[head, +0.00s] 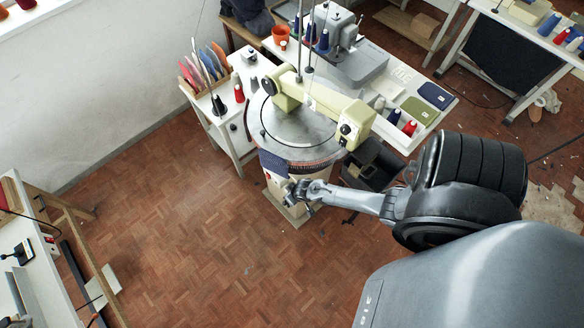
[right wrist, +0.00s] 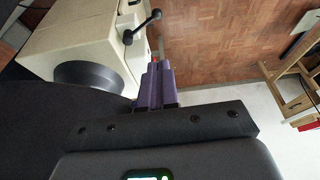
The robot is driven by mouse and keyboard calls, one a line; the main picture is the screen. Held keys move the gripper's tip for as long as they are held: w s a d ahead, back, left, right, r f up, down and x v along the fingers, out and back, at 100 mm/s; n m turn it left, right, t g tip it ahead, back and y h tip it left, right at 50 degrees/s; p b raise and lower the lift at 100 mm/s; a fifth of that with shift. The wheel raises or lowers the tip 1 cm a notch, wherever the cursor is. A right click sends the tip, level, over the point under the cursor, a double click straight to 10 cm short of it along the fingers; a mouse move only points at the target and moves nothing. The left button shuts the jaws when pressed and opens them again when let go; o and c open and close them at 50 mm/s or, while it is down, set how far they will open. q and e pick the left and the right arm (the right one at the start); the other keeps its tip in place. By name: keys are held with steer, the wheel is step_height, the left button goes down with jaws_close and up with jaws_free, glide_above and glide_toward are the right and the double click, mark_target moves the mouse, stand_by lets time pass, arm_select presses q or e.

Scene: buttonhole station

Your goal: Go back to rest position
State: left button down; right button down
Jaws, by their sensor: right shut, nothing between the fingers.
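My right arm comes in from the right in the head view. Its gripper (head: 289,190) is beside the front pedestal of the cream buttonhole machine (head: 345,112), below the round metal plate. In the right wrist view the purple fingers of my right gripper (right wrist: 156,82) are shut with nothing between them. A dark blue piece of cloth (head: 276,165) hangs at the front edge of the round plate, just above the gripper. My left gripper is in neither view.
A white table (head: 236,140) with thread cones stands behind and left of the machine. A wooden-framed bench (head: 50,215) stands at far left. The parquet floor (head: 180,220) between is clear. In the wrist view a cream machine body with a black lever (right wrist: 143,25) is close to the fingers.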

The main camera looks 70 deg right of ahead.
steer(key=shift+s, duration=0.1)
steer(key=s+a, duration=0.4)
steer(key=s, duration=0.1)
steer(key=w+a+r+n+t+y, duration=0.15)
steer(key=w+a+r, duration=0.25)
steer(key=a+r, duration=0.75)
step_height(320, 180, up, 24)
steer(key=s+a+n+g, duration=0.1)
steer(key=s+a+n, duration=0.1)
steer(key=a+n, duration=0.1)
steer(key=shift+s+r+n, duration=0.15)
steer(key=shift+s+n, duration=0.2)
steer(key=shift+n, duration=0.5)
